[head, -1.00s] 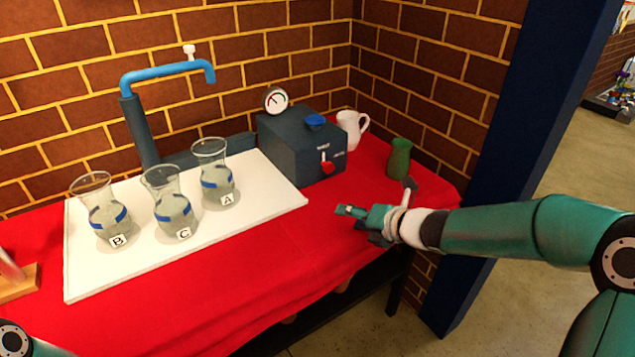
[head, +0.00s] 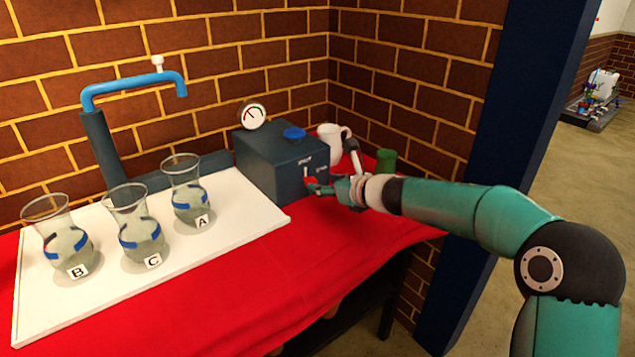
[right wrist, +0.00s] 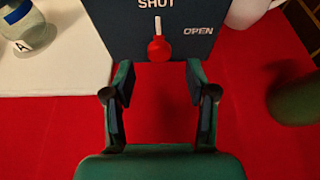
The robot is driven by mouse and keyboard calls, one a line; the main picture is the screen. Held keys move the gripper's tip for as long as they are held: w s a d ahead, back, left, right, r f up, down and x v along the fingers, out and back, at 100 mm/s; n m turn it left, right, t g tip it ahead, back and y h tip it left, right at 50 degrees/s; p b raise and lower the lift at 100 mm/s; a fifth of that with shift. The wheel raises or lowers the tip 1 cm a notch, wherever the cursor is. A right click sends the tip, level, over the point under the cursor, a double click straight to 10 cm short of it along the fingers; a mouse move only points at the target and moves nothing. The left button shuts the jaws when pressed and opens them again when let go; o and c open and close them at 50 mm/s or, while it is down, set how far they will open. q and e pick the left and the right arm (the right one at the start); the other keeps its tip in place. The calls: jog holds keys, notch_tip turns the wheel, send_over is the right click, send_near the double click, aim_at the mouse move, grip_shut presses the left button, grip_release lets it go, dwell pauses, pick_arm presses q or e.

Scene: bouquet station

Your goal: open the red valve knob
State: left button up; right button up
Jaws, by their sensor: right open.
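The red valve knob (head: 311,183) is on the front face of a dark blue-grey box (head: 284,163). In the right wrist view the knob (right wrist: 160,49) hangs at the lower end of a short lever, whose upper end points to the word SHUT; OPEN is printed to its right. My right gripper (head: 325,187) is close in front of the knob. In the right wrist view its two fingers (right wrist: 159,88) are spread and empty, with the knob centred just past the tips. I cannot tell whether they touch it. My left gripper is out of view.
A round gauge (head: 253,115) and a blue cap (head: 294,133) are on top of the box. A white jug (head: 332,143) and a green vase (head: 386,161) stand right of it. Flasks A (head: 187,194), B and C stand on a white board (head: 232,232) at left.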

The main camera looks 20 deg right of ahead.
aim_at(314, 181)
jog(key=shift+p+x, duration=0.5)
jog(key=shift+x, duration=2.25)
grip_shut()
jog(key=shift+d, duration=0.2)
jog(key=shift+r, duration=0.1)
